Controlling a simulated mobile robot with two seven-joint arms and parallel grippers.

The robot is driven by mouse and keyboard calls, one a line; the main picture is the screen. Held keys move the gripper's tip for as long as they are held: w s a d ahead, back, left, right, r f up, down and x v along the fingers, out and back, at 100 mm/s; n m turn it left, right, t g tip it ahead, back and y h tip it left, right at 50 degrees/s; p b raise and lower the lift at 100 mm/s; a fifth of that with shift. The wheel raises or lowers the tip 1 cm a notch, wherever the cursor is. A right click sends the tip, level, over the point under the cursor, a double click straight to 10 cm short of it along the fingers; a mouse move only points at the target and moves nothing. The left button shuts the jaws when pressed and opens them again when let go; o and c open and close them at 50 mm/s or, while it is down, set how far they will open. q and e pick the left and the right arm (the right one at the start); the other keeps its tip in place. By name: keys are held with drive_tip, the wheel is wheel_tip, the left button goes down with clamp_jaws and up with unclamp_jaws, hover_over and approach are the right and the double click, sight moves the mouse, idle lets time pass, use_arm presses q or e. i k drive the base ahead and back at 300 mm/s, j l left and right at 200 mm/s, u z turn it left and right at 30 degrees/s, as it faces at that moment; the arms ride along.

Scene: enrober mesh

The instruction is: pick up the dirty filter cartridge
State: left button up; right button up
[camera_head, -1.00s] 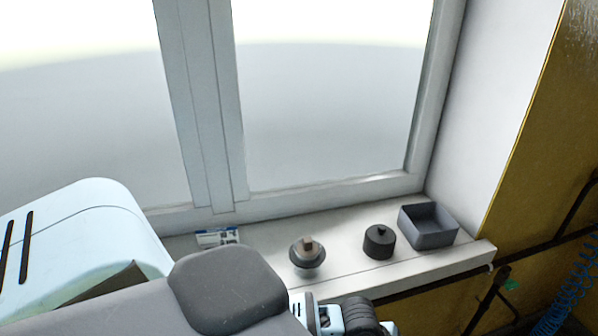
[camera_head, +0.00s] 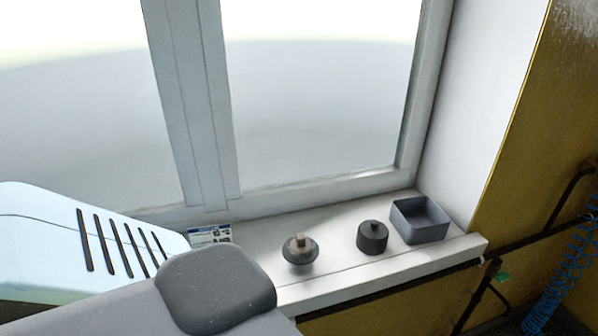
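Two small round parts stand on the white windowsill. One is a grey disc-shaped part with a tan block on top (camera_head: 300,250). The other is a dark grey cylinder with a small knob on top (camera_head: 372,238). I cannot tell for sure which of them is the dirty filter cartridge. Both stand upright and apart from each other, with nothing touching them. Neither of my grippers is in view. Only parts of my own arm show at the lower left.
A grey open box (camera_head: 420,222) stands at the right end of the windowsill (camera_head: 340,278). A white and blue printed card (camera_head: 210,235) lies at the left. The window is behind. A dark pipe and blue coiled hose (camera_head: 565,270) are at the right.

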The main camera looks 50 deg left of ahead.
sight(300, 244)
drive_tip(key=u, duration=1.75)
drive_tip(key=k+l, duration=0.25)
drive_tip(key=k, duration=0.3)
